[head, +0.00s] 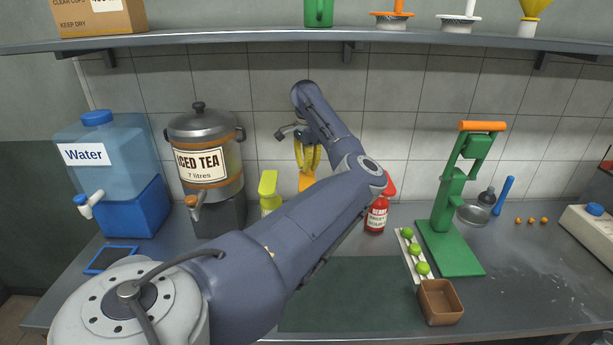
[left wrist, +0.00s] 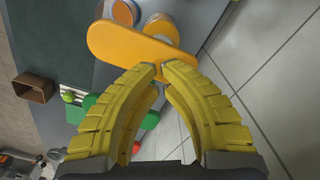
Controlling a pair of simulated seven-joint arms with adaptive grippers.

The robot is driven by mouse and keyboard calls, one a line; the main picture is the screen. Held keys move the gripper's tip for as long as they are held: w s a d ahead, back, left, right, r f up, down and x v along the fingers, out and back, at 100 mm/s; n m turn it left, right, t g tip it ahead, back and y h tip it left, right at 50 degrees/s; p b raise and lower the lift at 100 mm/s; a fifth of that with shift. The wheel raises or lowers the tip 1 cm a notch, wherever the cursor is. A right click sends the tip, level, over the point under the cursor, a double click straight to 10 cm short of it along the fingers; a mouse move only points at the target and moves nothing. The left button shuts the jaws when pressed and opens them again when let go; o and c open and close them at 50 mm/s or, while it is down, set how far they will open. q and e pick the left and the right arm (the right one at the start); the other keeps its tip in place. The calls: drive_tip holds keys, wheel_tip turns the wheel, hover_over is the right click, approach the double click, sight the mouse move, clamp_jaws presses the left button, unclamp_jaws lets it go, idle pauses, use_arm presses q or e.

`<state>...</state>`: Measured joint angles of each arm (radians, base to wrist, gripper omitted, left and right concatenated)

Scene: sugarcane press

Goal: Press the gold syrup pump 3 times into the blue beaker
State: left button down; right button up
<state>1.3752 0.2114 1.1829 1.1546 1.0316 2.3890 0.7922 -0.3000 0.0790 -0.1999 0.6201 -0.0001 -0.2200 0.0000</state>
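The gold syrup pump head (head: 306,182) shows in the head view behind my left arm; its bottle is hidden by the arm. In the left wrist view the gold pump head (left wrist: 128,44) is a flat, rounded orange-gold piece just beyond my fingertips. My left gripper (head: 308,168) points down above it. Its yellow fingers (left wrist: 161,68) meet or nearly meet at the tips, with nothing between them. The tips overlap the pump's edge in the wrist view; I cannot tell whether they touch it. I cannot make out the blue beaker. My right gripper is not in view.
A yellow-green pump bottle (head: 268,190) and a red berry bottle (head: 376,214) stand either side of my arm. An iced tea dispenser (head: 205,155) and water dispenser (head: 100,150) are left. A green press (head: 450,215), limes and brown box (head: 440,301) are right. A shelf (head: 250,36) runs above.

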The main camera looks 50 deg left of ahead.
sight(307, 177)
use_arm(q)
drive_tip(key=shift+f, duration=0.1)
idle(0.3)
drive_tip(key=shift+f, duration=0.9)
drive_tip(key=shift+f, duration=0.2)
drive_tip(key=shift+f, duration=1.85)
drive_tip(key=shift+r, duration=3.05)
drive_tip(key=shift+f, duration=0.2)
drive_tip(key=shift+f, duration=0.7)
drive_tip(key=shift+f, duration=0.4)
